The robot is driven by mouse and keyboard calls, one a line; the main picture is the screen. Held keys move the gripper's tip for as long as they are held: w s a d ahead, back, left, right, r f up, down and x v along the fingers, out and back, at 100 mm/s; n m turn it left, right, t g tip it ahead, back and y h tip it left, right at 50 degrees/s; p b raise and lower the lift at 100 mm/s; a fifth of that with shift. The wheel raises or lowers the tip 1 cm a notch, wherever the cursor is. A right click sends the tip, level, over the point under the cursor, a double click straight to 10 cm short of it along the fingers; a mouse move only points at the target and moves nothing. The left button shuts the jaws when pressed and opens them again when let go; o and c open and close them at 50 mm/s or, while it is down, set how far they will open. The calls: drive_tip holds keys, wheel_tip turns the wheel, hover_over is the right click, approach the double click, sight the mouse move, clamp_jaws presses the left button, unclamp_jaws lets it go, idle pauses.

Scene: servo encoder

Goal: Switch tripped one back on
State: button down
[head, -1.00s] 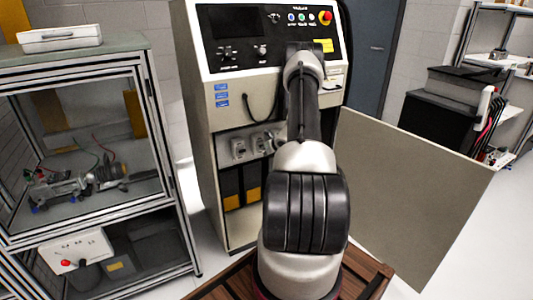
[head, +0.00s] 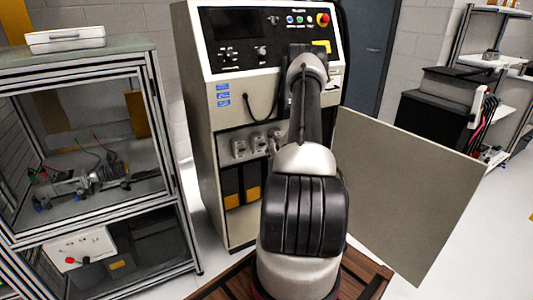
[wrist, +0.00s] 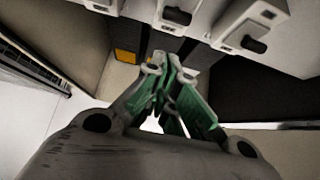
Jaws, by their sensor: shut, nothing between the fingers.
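A row of grey breaker boxes sits in the open lower bay of the tall cabinet (head: 200,130). In the head view I see a left breaker (head: 239,149) and a middle breaker (head: 259,143); my arm partly covers those to the right. In the wrist view a breaker with a black handle (wrist: 177,17) is just above my fingertips, and another with a black handle (wrist: 254,44) is to its right. I cannot tell which one is tripped. My gripper (wrist: 170,66), with green fingers, is shut and empty, below the breakers. My arm hides it in the head view.
The cabinet's beige door (head: 405,190) stands open on the right. Black and yellow units (head: 230,186) sit below the breakers. A framed glass enclosure (head: 85,150) stands left.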

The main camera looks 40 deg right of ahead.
wheel_tip(320, 180, up, 9)
drive_tip(key=shift+s+r, duration=0.2)
drive_tip(key=shift+s, duration=0.25)
idle(0.4)
drive_tip(key=s+a+f+n+g+y, duration=0.1)
drive_tip(key=s+a+f+n+y, duration=0.2)
drive_tip(key=s+a+n, duration=0.35)
drive_tip(key=s+a+r+n+g+y, duration=0.3)
drive_tip(key=s+a+r+n, duration=0.3)
drive_tip(key=a+r+n, duration=0.35)
drive_tip(key=s+a+r+n+g+h, duration=0.1)
drive_tip(key=s+a+r+n+h, duration=0.2)
drive_tip(key=s+a+r+n, duration=1.9)
drive_tip(key=shift+s+a+r+n+h, duration=0.3)
drive_tip(key=shift+s+a+r+h, duration=0.15)
drive_tip(key=shift+s+r, duration=0.45)
